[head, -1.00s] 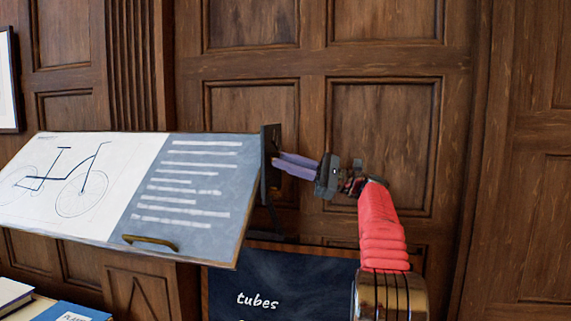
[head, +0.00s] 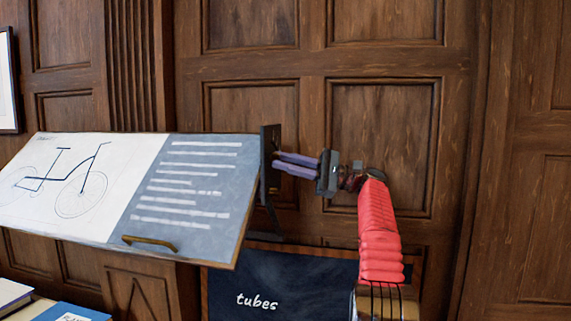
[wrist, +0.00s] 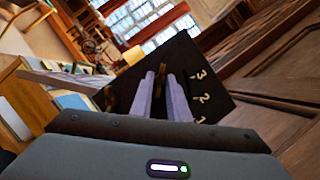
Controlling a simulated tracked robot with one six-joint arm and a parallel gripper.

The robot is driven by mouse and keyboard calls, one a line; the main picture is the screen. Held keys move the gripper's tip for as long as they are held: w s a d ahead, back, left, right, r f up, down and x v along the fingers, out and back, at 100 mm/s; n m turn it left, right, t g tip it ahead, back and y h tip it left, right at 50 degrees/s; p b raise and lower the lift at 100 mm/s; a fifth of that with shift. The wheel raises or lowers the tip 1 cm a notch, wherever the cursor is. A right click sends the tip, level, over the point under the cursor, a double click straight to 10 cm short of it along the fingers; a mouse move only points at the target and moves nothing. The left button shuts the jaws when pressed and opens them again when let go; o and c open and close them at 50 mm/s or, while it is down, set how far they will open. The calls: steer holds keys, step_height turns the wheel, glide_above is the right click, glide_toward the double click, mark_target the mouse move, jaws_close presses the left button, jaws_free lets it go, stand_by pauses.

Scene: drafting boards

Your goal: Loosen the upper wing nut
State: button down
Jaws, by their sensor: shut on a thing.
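The tilted drafting board (head: 190,190) carries a bicycle drawing and a blue text panel. A dark upright plate (head: 268,150) stands at its right edge; in the wrist view the plate (wrist: 215,85) bears the white numbers 3, 2 and 1. My gripper (head: 277,160) reaches the plate from the right, its two purple fingers at the plate's face. In the wrist view a small brass piece, the upper wing nut (wrist: 163,69), shows between the fingertips, and my gripper is shut on it. The fingers hide most of the nut. No lower wing nut can be made out.
A brass handle (head: 150,243) is on the board's lower edge. A dark panel marked "tubes" (head: 285,285) stands below my gripper. Books (head: 60,312) lie at the lower left. Wood panelling (head: 385,60) is behind; the space right of the plate is open.

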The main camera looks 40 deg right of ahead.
steer(key=shift+f, duration=0.2)
steer(key=c, duration=1.7)
jaws_free()
steer(key=shift+r, duration=0.15)
steer(key=shift+a+m+t, duration=0.1)
steer(key=shift+m+t, duration=0.3)
steer(key=shift+m, duration=0.8)
